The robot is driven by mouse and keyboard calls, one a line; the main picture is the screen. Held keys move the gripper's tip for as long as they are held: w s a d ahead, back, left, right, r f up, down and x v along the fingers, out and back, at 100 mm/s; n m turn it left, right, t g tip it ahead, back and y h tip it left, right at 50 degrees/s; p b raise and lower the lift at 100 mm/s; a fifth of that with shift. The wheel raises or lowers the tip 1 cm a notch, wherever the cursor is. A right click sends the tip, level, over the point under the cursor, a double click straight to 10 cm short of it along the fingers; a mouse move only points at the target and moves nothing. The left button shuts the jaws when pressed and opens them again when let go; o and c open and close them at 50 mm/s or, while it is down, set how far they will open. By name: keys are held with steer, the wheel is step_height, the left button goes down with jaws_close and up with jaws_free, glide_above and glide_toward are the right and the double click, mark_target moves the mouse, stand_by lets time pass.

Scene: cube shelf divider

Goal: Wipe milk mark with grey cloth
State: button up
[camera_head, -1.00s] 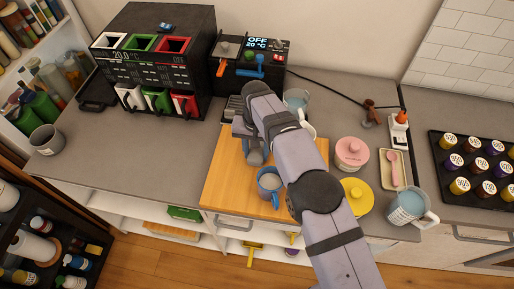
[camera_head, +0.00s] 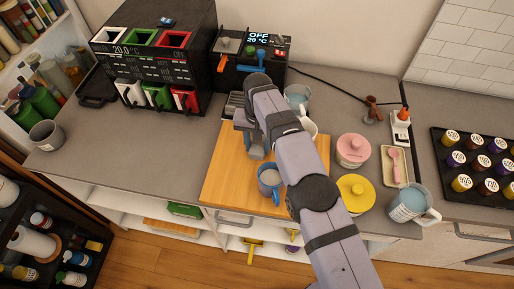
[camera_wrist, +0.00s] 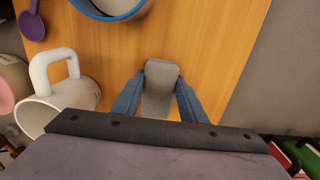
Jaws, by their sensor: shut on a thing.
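My gripper (camera_head: 256,150) is over the wooden board (camera_head: 221,183), behind and left of the blue mug. In the wrist view my gripper (camera_wrist: 158,95) has its blue fingers shut on the grey cloth (camera_wrist: 161,82), which is folded into a small pad. The cloth is low over the board; I cannot tell whether it touches it. The blue mug (camera_head: 270,180) stands on the board with a pale liquid inside, and its rim shows at the top of the wrist view (camera_wrist: 122,14). No milk mark is visible; the cloth or arm may hide it.
A black dispenser (camera_head: 150,60) stands at the back left. A pink pot (camera_head: 352,150), yellow lid (camera_head: 356,192) and measuring jug (camera_head: 408,204) are right of the arm. The left counter is mostly clear.

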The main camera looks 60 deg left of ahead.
stand_by(0.4)
steer(key=shift+s+d+f, duration=0.1)
steer(key=shift+s+d, duration=0.65)
steer(key=shift+d, duration=0.15)
steer(key=shift+w+a, duration=0.85)
steer(key=shift+s+d, duration=0.1)
steer(key=shift+s, duration=0.05)
steer(key=shift+s+d, duration=0.7)
steer(key=shift+d, duration=0.05)
steer(key=shift+w+a, duration=0.1)
steer(key=shift+a, duration=0.05)
steer(key=shift+w+a+f, duration=0.1)
steer(key=shift+w+a, duration=0.4)
steer(key=shift+a, duration=0.05)
steer(key=shift+w+a, duration=0.15)
steer(key=shift+w, duration=0.1)
